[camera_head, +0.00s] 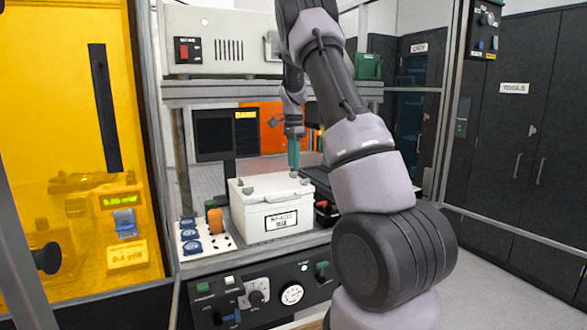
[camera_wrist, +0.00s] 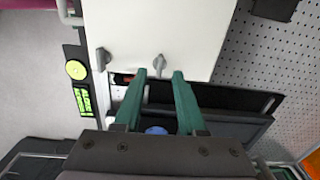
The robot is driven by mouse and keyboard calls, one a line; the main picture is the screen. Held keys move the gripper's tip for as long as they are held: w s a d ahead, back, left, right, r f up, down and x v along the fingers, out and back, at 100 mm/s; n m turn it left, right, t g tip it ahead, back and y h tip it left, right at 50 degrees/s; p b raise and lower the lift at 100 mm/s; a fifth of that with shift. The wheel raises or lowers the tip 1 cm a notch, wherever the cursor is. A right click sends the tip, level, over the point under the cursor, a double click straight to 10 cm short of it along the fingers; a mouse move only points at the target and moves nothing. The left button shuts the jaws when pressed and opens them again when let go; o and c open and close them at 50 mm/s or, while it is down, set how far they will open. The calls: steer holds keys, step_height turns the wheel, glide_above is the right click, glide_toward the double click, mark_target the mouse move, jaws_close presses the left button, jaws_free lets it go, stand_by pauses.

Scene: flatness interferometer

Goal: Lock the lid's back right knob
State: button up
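The white box (camera_head: 258,217) with its pale lid (camera_head: 268,188) stands on the bench in the head view; a printed label is on its front. In the wrist view the lid (camera_wrist: 175,25) fills the top middle. One grey knob (camera_wrist: 160,64) at its edge lies in line with the gap between my fingertips; another grey knob (camera_wrist: 103,60) is at the corner to the left. My gripper (camera_head: 293,168) points down over the lid's back right area. In the wrist view its teal fingers (camera_wrist: 159,74) are apart, with clearance on both sides of the knob. I cannot tell the knob's lock state.
A dark monitor (camera_head: 213,135) stands behind the box. An orange-topped item (camera_head: 214,219) and several blue-topped parts (camera_head: 191,241) sit left of it. A control panel (camera_head: 262,296) is below the front edge. A shelf instrument (camera_head: 220,48) hangs above. A yellow enclosure (camera_head: 55,110) is left.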

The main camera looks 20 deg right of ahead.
step_height(320, 180, up, 8)
stand_by(0.6)
steer(key=s+a+r+n+t+y, duration=0.1)
steer(key=s+a+r+n+t, duration=0.15)
steer(key=s+a+r, duration=0.5)
steer(key=s+a+r+n+t+y, duration=0.15)
steer(key=s+r+n, duration=0.25)
steer(key=s, duration=0.7)
steer(key=s+a+f+n+t, duration=0.1)
steer(key=s+a+n, duration=0.2)
steer(key=s, duration=0.5)
steer(key=s+a+f+n+t, duration=0.2)
steer(key=s+a+n, duration=0.1)
steer(key=s, duration=0.6)
steer(key=shift+a+n, duration=0.2)
steer(key=shift+n, duration=0.15)
